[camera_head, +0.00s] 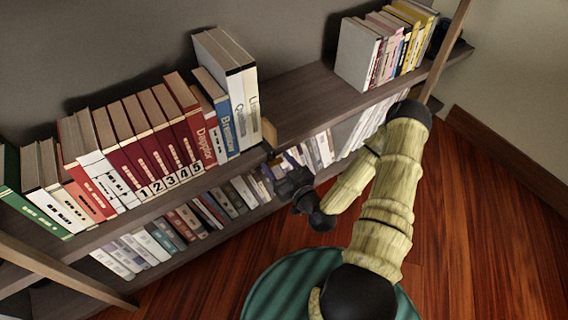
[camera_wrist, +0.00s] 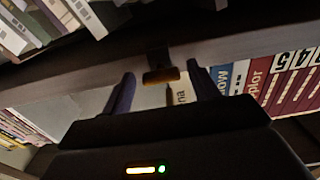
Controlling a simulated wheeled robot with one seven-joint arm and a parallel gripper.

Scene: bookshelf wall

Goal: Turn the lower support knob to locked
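A small amber-brown knob (camera_wrist: 161,76) on a dark mount sits at the shelf edge in the wrist view. My gripper (camera_wrist: 160,84) is open, with one dark finger on each side of the knob and a visible gap on both sides. Whether the fingertips reach as far in as the knob is hard to tell. In the head view my gripper (camera_head: 282,184) is at the front of the shelves, near the middle; it hides the knob there. The knob's lock marking cannot be read, and no second knob shows clearly.
The upper shelf (camera_head: 310,98) holds a row of red numbered books (camera_head: 150,140), a blue book (camera_head: 222,125) and pale books at the right end. A lower shelf of books (camera_head: 190,222) runs beneath. A slanted wooden post (camera_head: 65,268) stands at left. Wood floor (camera_head: 480,220) is open at right.

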